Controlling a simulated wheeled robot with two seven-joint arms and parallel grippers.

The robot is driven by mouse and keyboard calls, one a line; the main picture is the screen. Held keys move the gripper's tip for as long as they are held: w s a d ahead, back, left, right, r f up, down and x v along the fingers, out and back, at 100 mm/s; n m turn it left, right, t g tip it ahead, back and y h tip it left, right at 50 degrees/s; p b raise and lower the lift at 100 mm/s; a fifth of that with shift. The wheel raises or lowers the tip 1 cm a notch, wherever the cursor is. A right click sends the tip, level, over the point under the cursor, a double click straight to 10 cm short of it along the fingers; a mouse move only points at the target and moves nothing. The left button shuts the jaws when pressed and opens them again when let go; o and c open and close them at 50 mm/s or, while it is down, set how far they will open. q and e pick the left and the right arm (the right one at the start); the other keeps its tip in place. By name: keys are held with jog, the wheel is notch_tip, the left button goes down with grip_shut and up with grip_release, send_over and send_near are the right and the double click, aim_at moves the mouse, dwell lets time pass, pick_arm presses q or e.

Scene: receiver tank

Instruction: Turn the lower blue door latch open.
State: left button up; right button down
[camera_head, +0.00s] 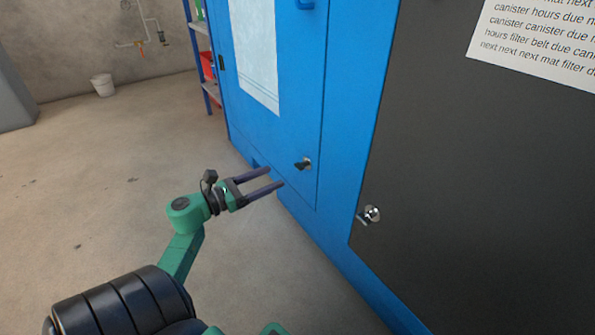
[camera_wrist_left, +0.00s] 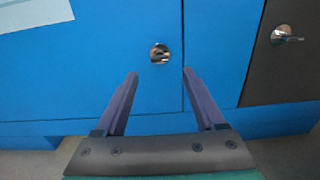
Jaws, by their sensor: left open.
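The lower blue door latch (camera_head: 303,163) is a small dark and silver piece near the lower right corner of the blue door (camera_head: 297,105). In the left wrist view the latch (camera_wrist_left: 159,53) shows as a round silver fitting with a dark middle, just beyond and between the fingertips. My left gripper (camera_head: 276,177) is open and empty, to the left of the latch and a little lower in the head view. In the left wrist view its two fingers (camera_wrist_left: 160,73) are spread wide, apart from the latch. My right gripper is out of view.
A similar silver latch (camera_head: 372,213) sits on the dark panel (camera_head: 450,180) to the right; it also shows in the left wrist view (camera_wrist_left: 284,35). A shelf rack (camera_head: 203,60) and a white bucket (camera_head: 103,85) stand behind. The concrete floor at left is clear.

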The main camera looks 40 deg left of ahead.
aim_at(296, 166)
pick_arm(q)
jog(key=b+x, duration=0.2)
jog(key=x, duration=0.5)
jog(key=shift+w+d+f, duration=0.15)
jog(key=shift+w, duration=0.25)
jog(key=shift+w+d, duration=0.1)
jog(key=shift+w, duration=0.3)
grip_shut()
